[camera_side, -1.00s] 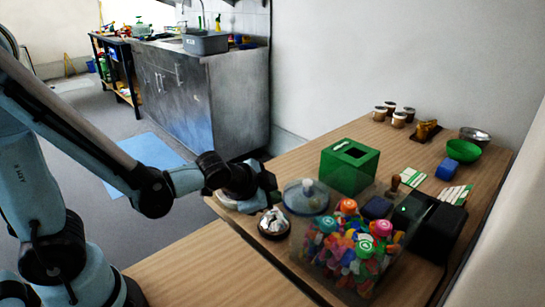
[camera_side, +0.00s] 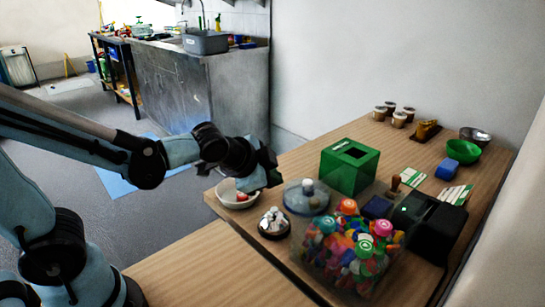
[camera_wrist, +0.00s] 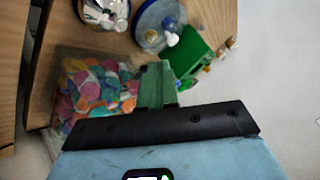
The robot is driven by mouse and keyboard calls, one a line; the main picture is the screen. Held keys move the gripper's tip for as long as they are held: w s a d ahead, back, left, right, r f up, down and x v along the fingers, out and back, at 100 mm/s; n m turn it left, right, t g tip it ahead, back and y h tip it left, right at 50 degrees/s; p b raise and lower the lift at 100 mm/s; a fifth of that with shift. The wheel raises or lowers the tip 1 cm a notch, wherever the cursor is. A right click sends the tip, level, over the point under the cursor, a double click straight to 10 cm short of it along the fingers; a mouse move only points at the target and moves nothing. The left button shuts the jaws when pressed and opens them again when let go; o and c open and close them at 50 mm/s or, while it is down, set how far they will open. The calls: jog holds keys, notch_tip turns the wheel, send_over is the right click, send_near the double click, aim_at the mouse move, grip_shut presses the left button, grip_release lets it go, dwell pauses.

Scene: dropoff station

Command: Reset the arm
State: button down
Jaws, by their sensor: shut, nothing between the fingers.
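My gripper (camera_side: 262,176) hangs above the table's left end in the side view, just above and right of a white bowl (camera_side: 229,201) with something reddish in it. Its fingers are together and hold nothing. In the wrist view the closed teal fingers (camera_wrist: 156,88) point up the picture, beside the clear container. My gripper hides part of the bowl in the side view.
A clear container of colourful pieces (camera_side: 345,262), a small dish (camera_side: 273,226), a lidded glass jar (camera_side: 306,197) and a green box (camera_side: 349,168) stand nearby. A black device (camera_side: 431,225) is at the right. The front-left wooden surface (camera_side: 210,270) is clear.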

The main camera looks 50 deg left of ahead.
dwell(0.6)
jog(key=s+a+r+n+g+h, duration=0.1)
jog(key=s+a+n+g, duration=0.1)
jog(key=s+n, duration=0.5)
jog(key=shift+s+a+n, duration=0.15)
jog(key=shift+s+n, duration=0.25)
jog(key=shift+s, duration=0.65)
jog(key=shift+r, duration=0.1)
